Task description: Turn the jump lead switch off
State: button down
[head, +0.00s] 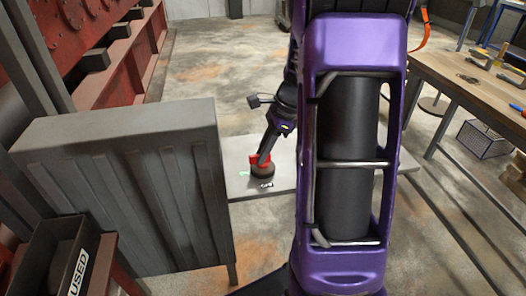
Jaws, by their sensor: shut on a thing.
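The jump lead switch (262,175) is a round dark base with a red part on top. It sits on a low grey board (240,186) in the middle of the head view. My gripper (263,160) is over it from above, with its jaws shut on the red part (254,161). Small green and white markings show on the board beside the base. The fingertips and the switch's exact setting are too small to tell. My purple arm hides the right part of the board.
A grey ribbed metal box (130,185) stands close on the left. A bin marked USED (50,255) is at the lower left. Red machinery (110,50) lines the back left. A wooden workbench (470,85) with tools is at the right. The floor behind the board is open.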

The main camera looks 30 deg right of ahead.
jog(key=shift+r+n+p, duration=0.1)
jog(key=shift+n+p, duration=0.2)
jog(key=shift+p, duration=0.1)
jog(key=n+g+p, duration=0.1)
jog(key=n+p, duration=0.2)
jog(key=shift+r+n+g, duration=0.1)
jog(key=shift+n+g, duration=0.2)
jog(key=n+g+p, duration=0.1)
jog(key=n+p, duration=0.1)
jog(key=n, duration=0.2)
jog(key=shift+w+n+g+p, duration=0.1)
jog(key=shift+n+g+p, duration=0.2)
jog(key=shift+g, duration=0.1)
jog(key=n+g+h+p, duration=0.1)
jog(key=n+p, duration=0.1)
jog(key=n, duration=0.2)
jog(key=shift+n, duration=0.3)
jog(key=shift+n+g+h+p, duration=0.55)
jog(key=shift+n+h, duration=0.45)
jog(key=shift+n, duration=1.2)
jog(key=c, duration=0.9)
grip_release()
jog(key=shift+f, duration=0.2)
